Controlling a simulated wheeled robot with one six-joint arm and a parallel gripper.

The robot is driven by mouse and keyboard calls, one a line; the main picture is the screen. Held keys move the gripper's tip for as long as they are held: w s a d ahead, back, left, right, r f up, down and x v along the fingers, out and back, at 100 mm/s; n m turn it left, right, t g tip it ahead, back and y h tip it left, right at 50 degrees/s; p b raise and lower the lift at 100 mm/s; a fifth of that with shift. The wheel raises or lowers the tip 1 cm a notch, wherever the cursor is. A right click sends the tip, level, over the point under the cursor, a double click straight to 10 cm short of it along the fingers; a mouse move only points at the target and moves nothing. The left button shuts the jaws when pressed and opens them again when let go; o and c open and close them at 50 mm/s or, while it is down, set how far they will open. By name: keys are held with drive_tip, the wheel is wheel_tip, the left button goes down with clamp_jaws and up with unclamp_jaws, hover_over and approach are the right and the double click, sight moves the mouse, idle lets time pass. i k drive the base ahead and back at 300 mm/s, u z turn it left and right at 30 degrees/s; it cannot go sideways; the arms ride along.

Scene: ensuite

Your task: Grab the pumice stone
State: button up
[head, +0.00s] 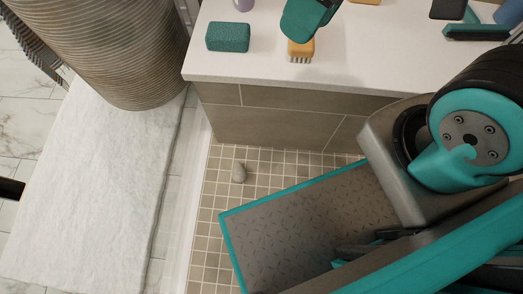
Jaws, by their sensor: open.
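A small grey rounded stone (238,172), which looks like the pumice stone, lies on the small-tiled floor below the counter front. A teal-and-black part at the top edge looks like my gripper (311,17). It is above the white counter, well away from the stone, and cut off by the picture's edge. It partly covers a yellow brush. Nothing shows held in it, and its fingertips are not clearly seen.
The white counter (270,62) carries a teal speckled block (228,37), a yellow brush (301,51) and other items at right. A white mat (90,185) and a large ribbed basket (120,45) are at left. Tiles around the stone are clear.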

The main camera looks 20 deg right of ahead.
sight(240, 172)
drive_tip(key=z, duration=0.7)
drive_tip(key=k, duration=0.65)
drive_tip(key=u, duration=1.5)
drive_tip(key=k, duration=0.2)
drive_tip(key=u, duration=0.6)
